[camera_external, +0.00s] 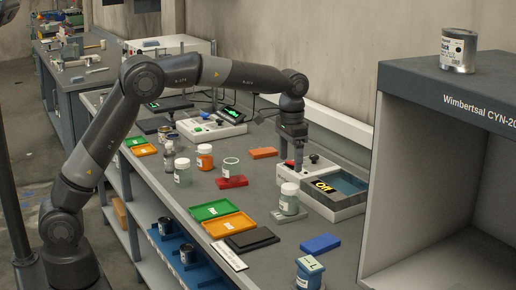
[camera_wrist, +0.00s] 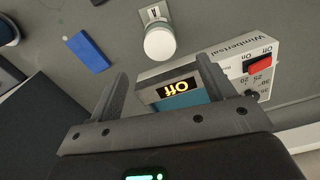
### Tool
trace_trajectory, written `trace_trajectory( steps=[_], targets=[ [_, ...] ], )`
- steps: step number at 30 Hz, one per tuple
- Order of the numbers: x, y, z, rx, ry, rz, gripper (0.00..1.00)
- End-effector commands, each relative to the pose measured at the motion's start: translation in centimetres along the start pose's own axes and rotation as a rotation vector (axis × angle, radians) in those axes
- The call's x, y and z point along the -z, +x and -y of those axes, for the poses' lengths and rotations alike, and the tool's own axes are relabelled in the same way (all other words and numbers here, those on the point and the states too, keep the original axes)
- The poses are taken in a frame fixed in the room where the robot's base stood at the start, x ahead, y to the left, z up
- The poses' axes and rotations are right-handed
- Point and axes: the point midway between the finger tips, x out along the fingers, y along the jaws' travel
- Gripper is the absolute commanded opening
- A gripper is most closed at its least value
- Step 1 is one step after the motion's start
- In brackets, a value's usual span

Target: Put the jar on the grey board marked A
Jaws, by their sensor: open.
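A clear jar with a white lid (camera_external: 289,196) stands upright towards the front right of the bench. It appears to stand on a small flat grey board (camera_external: 287,216), partly hidden under it. In the wrist view the jar's lid (camera_wrist: 160,43) is beyond my fingers, and a white label (camera_wrist: 153,13) shows beside it; I cannot read its letter surely. My gripper (camera_external: 295,166) is open and empty, pointing down near the boxed instrument, behind and apart from the jar. Its two fingers (camera_wrist: 163,72) frame the instrument's display in the wrist view.
The instrument (camera_external: 342,194) with an "Off" display stands right of the jar. A blue block (camera_external: 320,243) lies in front. Green (camera_external: 211,210) and orange (camera_external: 229,225) trays and a dark board (camera_external: 252,240) lie left. Several other jars stand further back. A grey cabinet (camera_external: 440,105) bounds the right.

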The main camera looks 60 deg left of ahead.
Motion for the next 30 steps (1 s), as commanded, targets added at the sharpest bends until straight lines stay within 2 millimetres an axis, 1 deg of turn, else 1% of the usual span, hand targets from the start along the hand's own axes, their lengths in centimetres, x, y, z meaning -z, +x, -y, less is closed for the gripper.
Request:
trace_trajectory(
  steps=[2, 5, 8, 9, 11, 15, 19, 23, 24, 26, 27, 29, 30],
  targets=[
    [-0.7, -1.1, 0.3, -0.001, -0.005, -0.013, 0.75],
    [-2.7, -2.9, 0.8, -0.004, -0.015, -0.039, 0.75],
    [-5.6, -5.0, 1.4, -0.006, -0.029, -0.076, 0.75],
    [-6.9, -5.9, 1.6, -0.007, -0.035, -0.093, 0.75],
    [-8.9, -6.9, 2.0, -0.008, -0.043, -0.115, 0.75],
    [-13.6, -8.9, 2.5, -0.008, -0.061, -0.171, 0.75],
    [-18.2, -10.0, 2.9, -0.007, -0.077, -0.222, 0.75],
    [-22.9, -10.4, 3.1, -0.003, -0.093, -0.273, 0.75],
    [-24.3, -10.4, 3.1, -0.001, -0.097, -0.288, 0.75],
    [-26.4, -10.2, 3.1, 0.002, -0.104, -0.312, 0.75],
    [-27.8, -10.1, 3.1, 0.004, -0.108, -0.327, 0.75],
    [-29.8, -9.7, 3.1, 0.008, -0.115, -0.352, 0.75],
    [-31.2, -9.3, 3.0, 0.01, -0.119, -0.367, 0.75]
  ],
)
